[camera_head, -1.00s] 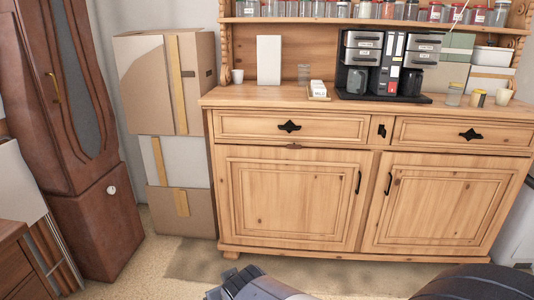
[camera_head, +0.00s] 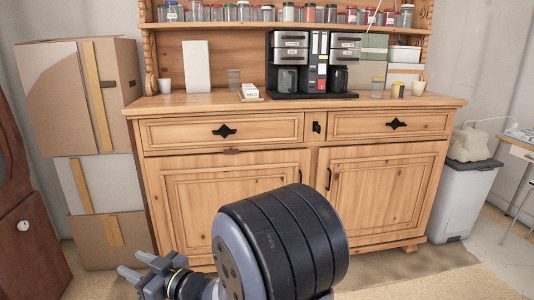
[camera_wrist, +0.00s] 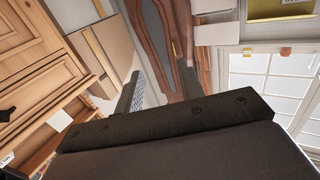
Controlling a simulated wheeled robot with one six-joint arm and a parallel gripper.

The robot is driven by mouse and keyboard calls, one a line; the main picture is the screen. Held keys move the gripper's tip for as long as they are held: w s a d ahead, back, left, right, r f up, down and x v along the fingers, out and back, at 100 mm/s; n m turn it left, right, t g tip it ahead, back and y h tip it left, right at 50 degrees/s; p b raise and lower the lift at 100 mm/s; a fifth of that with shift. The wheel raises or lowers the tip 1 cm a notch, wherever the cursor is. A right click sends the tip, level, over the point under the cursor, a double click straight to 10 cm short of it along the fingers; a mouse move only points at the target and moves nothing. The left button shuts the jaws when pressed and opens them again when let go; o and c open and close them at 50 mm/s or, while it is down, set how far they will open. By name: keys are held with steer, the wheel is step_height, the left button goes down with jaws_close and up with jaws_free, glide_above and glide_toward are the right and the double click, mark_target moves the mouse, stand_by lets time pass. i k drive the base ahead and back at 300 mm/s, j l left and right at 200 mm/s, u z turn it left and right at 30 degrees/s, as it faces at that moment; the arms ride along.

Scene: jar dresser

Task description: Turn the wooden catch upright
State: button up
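The wooden catch (camera_head: 231,151) is a small, dark brown piece at the top edge of the dresser's left door (camera_head: 228,200), just under the left drawer. It appears to lie flat, lengthwise along the edge; it is too small to see in detail. My gripper (camera_head: 130,262) is low in front of the dresser, left of and well below the catch, touching nothing. In the wrist view my gripper (camera_wrist: 160,70) has its two fingers apart with nothing between them. I cannot make out the catch in the wrist view.
The dresser top (camera_head: 190,101) carries a coffee machine (camera_head: 303,65), a white box and small jars. Stacked cardboard boxes (camera_head: 85,90) stand left of the dresser, beside a dark wooden cabinet (camera_head: 30,240). A grey bin (camera_head: 463,200) stands at the right. Floor shows before the dresser.

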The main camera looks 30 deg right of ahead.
mark_target(235, 151)
steer(key=i+z, duration=0.2)
steer(key=z, duration=0.2)
steer(key=i+j+z, duration=0.15)
steer(key=z, duration=0.3)
steer(key=i+j+z, duration=0.15)
steer(key=z, duration=0.25)
steer(key=i+j+z, duration=0.15)
steer(key=z, duration=0.3)
steer(key=i+j, duration=0.1)
steer(key=j, duration=0.25)
steer(key=i+j+z, duration=0.1)
steer(key=j, duration=0.25)
steer(key=i+j, duration=0.15)
steer(key=j, duration=0.25)
steer(key=i+j+z, duration=0.15)
steer(key=j, duration=0.2)
